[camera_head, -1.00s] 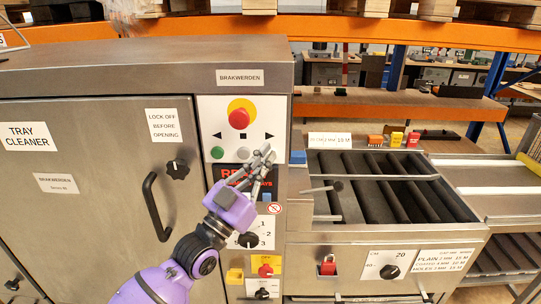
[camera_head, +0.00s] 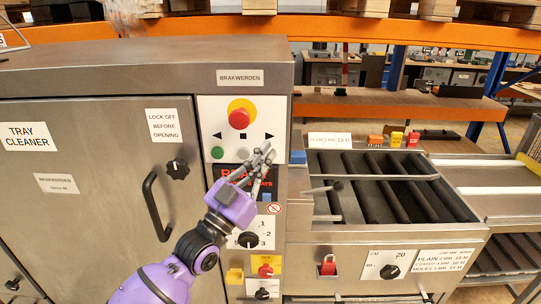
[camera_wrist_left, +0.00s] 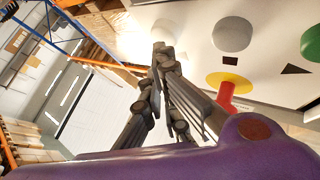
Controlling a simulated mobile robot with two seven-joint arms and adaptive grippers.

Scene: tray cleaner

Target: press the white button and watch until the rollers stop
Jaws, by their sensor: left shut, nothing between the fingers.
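The white button (camera_wrist_left: 166,34) is a pale round disc on the panel in the left wrist view, washed out by glare. In the head view my fingers hide it. A grey button (camera_head: 243,153) and a green button (camera_head: 217,153) are left of it. My left gripper (camera_head: 266,150) is shut and empty, its fingertips in front of the white button's place. The fingertips (camera_wrist_left: 163,50) overlap the button's lower edge in the left wrist view; I cannot tell whether they touch it. Dark rollers (camera_head: 385,187) lie in the open bed at right. My right gripper is out of view.
A red emergency stop (camera_head: 239,118) on a yellow plate sits above the buttons. A display (camera_head: 231,172) with red text is partly behind my fingers. A door handle (camera_head: 154,206) and a black knob (camera_head: 178,169) stick out at left.

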